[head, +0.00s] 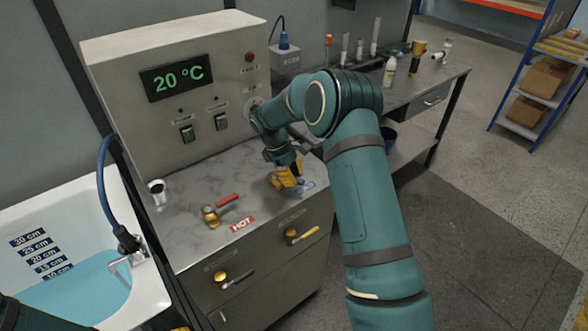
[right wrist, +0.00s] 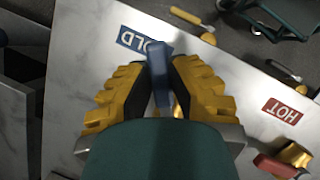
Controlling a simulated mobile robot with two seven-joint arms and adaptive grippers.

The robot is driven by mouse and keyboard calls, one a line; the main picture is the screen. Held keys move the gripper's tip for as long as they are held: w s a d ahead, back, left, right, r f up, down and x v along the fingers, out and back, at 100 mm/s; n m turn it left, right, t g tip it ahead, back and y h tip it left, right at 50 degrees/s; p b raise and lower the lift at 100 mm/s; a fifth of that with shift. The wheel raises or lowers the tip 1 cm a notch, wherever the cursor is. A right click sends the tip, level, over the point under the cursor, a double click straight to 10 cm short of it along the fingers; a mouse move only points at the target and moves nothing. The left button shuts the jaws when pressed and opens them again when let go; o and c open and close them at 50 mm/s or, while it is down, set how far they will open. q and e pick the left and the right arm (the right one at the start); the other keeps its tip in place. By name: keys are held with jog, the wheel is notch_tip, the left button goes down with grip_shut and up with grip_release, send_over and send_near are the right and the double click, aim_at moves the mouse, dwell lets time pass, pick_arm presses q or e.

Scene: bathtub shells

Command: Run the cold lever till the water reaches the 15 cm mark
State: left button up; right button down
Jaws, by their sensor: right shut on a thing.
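The blue cold lever (right wrist: 160,66) stands between the yellow fingers of my right gripper (right wrist: 160,92), which is shut on it. In the head view that gripper (head: 287,179) is low over the bench top, partly hiding the lever and the COLD label (right wrist: 142,41). The tub (head: 88,215) at the left holds light blue water (head: 75,298). Its surface lies about at the 10 cm label (head: 57,273), below the 15 cm label (head: 49,264). Of my left gripper, only a yellow sliver shows at the bottom edge; its fingers are hidden.
The red hot lever (head: 222,201) stands left of my right gripper, by the HOT label (head: 242,223). A panel (head: 175,105) behind reads 20 °C and has two switches. A spout (head: 127,257) with a blue hose overhangs the tub.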

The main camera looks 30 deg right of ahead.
aim_at(277, 176)
jog(key=m, duration=0.1)
jog(key=s+a+m+y+p, duration=0.1)
jog(key=m, duration=0.1)
jog(key=shift+a+f+m+g, duration=0.1)
jog(key=shift+a+m+g, duration=0.2)
jog(key=shift+g, duration=0.1)
jog(key=shift+s+a+m+y, duration=0.1)
jog(key=shift+a+m+y, duration=0.25)
jog(key=shift+m, duration=0.4)
jog(key=shift+s+a+m+y, duration=0.1)
jog(key=shift+a+m+y, duration=0.25)
jog(key=shift+m, duration=0.4)
jog(key=shift+p, duration=0.3)
jog(key=c, duration=0.9)
grip_release()
jog(key=shift+o, duration=0.2)
jog(key=shift+w, duration=0.1)
jog(key=v, duration=1.2)
